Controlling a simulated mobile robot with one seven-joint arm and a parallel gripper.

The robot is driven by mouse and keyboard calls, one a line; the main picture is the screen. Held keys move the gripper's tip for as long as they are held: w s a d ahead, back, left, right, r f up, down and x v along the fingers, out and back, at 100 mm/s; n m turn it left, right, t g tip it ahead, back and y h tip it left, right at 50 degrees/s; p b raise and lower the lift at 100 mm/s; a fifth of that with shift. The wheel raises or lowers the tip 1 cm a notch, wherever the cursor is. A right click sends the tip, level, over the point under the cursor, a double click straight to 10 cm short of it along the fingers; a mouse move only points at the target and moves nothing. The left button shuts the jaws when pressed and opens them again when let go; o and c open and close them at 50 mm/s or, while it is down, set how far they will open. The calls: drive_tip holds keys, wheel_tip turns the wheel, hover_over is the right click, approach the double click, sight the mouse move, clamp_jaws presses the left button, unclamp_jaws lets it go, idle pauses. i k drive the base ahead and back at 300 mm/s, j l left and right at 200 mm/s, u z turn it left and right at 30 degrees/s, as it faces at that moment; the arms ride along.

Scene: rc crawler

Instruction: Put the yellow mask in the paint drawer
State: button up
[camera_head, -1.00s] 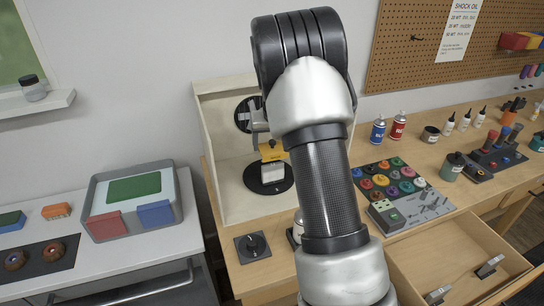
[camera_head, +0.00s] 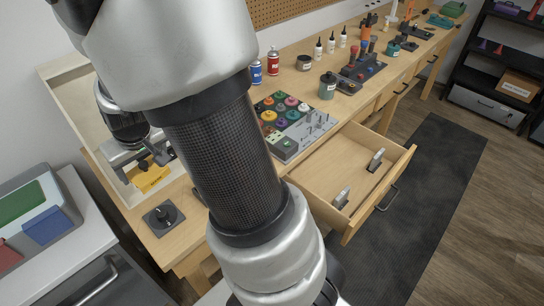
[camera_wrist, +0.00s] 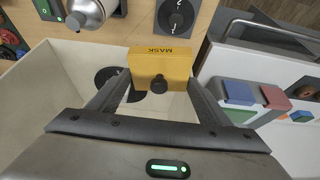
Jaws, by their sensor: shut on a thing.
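The yellow mask (camera_wrist: 161,64) is a small block marked MASK with a dark round knob. My gripper (camera_wrist: 155,92) is shut on it, with the mask between the two fingers in the wrist view. In the head view the mask (camera_head: 152,178) hangs below my gripper (camera_head: 150,160), near the front of the pale open-fronted booth (camera_head: 75,95). An open wooden drawer (camera_head: 340,165) extends from the bench to the right of my arm. It holds two small grey clip-like pieces, with bare floor around them. No label on it is readable.
A black dial (camera_head: 163,217) sits on the bench before the booth. Spray cans (camera_head: 272,62), bottles and a board of coloured paint pots (camera_head: 284,108) stand behind the drawer. A grey tray (camera_head: 40,215) is at left. Floor is clear at right.

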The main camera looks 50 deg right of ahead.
sight(326, 172)
drive_tip(key=k+l+z, duration=0.1)
drive_tip(key=k+l, duration=0.5)
drive_tip(key=l, duration=0.25)
drive_tip(key=k+l, duration=0.1)
drive_tip(key=l, duration=0.35)
drive_tip(key=k+l, duration=0.15)
drive_tip(key=l, duration=0.25)
drive_tip(key=k+l, duration=0.1)
drive_tip(key=l, duration=0.3)
